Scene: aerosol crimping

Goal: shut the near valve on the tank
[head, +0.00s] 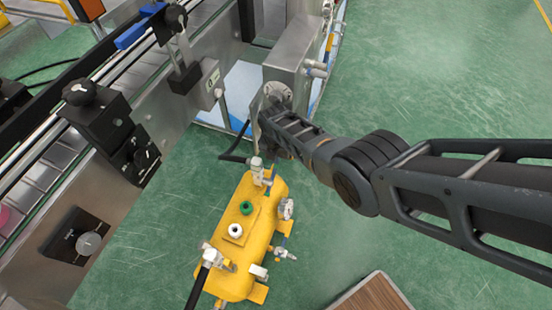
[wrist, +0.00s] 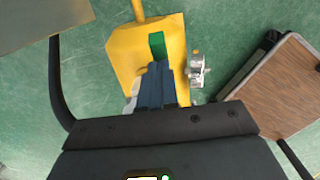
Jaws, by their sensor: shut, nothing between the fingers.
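The yellow tank (head: 262,238) stands on the floor in the head view, and part of it shows in the wrist view (wrist: 122,45). Its near valve (head: 214,257) is a metal fitting at the near end, beside a black hose; its handle's position is too small to tell. A far valve (head: 257,166) stands at the other end. My gripper (wrist: 156,68) is shut and empty in the wrist view, its fingertips over the tank just below a green part (wrist: 157,44). In the head view my arm reaches the tank's far end; the fingertips are hard to make out.
A round gauge (head: 286,208) sticks out on the tank's right side. A conveyor machine (head: 110,190) with black knobs runs along the left. A grey metal box (head: 290,75) stands behind. A wood-topped piece (head: 375,293) is at bottom right.

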